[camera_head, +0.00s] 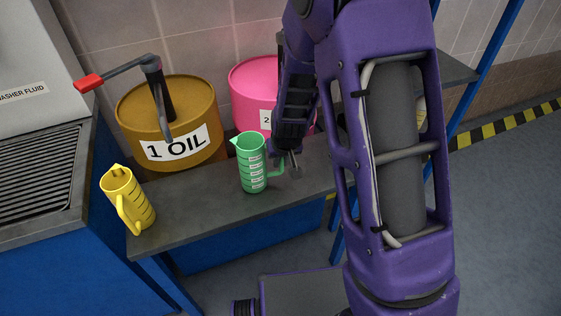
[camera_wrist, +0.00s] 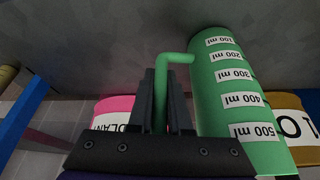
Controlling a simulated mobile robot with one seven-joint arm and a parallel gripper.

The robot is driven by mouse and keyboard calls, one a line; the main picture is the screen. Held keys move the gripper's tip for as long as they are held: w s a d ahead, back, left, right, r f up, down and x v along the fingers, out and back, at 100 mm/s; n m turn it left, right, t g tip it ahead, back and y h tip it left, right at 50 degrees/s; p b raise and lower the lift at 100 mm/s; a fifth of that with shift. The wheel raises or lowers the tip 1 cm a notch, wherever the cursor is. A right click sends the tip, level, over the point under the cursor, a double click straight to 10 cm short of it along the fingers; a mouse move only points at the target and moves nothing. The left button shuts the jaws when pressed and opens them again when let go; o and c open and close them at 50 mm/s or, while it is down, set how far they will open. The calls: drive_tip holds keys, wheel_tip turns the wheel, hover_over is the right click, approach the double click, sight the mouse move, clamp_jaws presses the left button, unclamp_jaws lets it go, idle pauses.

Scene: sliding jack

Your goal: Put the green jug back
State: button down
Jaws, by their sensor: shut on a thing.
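The green jug (camera_head: 251,165) stands upright on the grey shelf (camera_head: 205,212), in front of the barrels. Its handle points right, towards my gripper (camera_head: 287,163). My gripper is shut on the jug's handle. In the wrist view, the fingers (camera_wrist: 160,105) close around the handle, and the green jug (camera_wrist: 235,95) with its ml labels fills the right side. I cannot tell whether the jug's base touches the shelf or hangs just above it.
A yellow jug (camera_head: 128,200) stands at the shelf's left end. Behind are the 1 OIL barrel (camera_head: 190,115) with a red-handled pump (camera_head: 88,83) and a pink barrel (camera_head: 252,85), partly hidden by my arm. A washer cabinet (camera_head: 35,180) is at left. Blue posts (camera_head: 490,60) stand right.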

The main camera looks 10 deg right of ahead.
drive_tip(key=shift+f, duration=0.15)
drive_tip(key=c, duration=0.8)
unclamp_jaws()
drive_tip(key=shift+c, duration=0.2)
drive_tip(key=shift+r, duration=0.2)
drive_tip(key=shift+r, duration=0.25)
drive_tip(key=p+v, duration=0.3)
drive_tip(key=v, duration=0.8)
drive_tip(key=shift+s+r, duration=0.25)
drive_tip(key=shift+r, duration=0.05)
drive_tip(key=shift+w, duration=0.15)
